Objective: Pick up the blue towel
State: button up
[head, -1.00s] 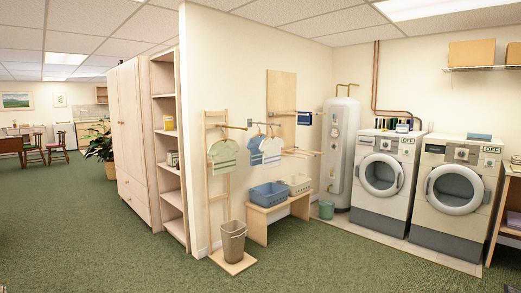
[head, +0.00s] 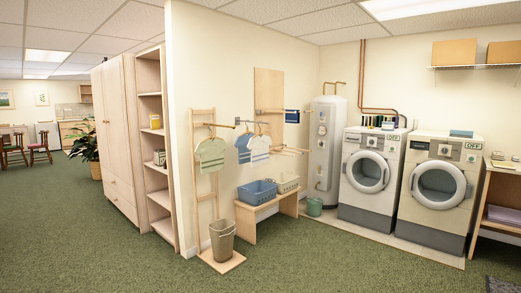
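Several blue things that could be the towel are in the head view. A flat blue folded item (head: 461,133) lies on top of the right-hand washing machine (head: 438,190). A dark blue cloth (head: 292,116) hangs on the wall rack near the water heater. A bluish-purple folded item (head: 504,215) lies on the lower shelf of the table at the right edge. They are too small to tell which is the towel. My gripper is not in view.
A wooden bench (head: 247,228) with a blue basket (head: 257,192) and a pale basket (head: 287,182) stands by the partition wall. Green carpet (head: 330,265) is clear ahead.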

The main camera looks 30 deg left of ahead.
aim_at(289, 118)
jog(key=u, duration=0.15)
jog(key=i, duration=3.3)
jog(key=u, duration=0.65)
jog(key=i, duration=2.6)
jog(key=u, duration=0.3)
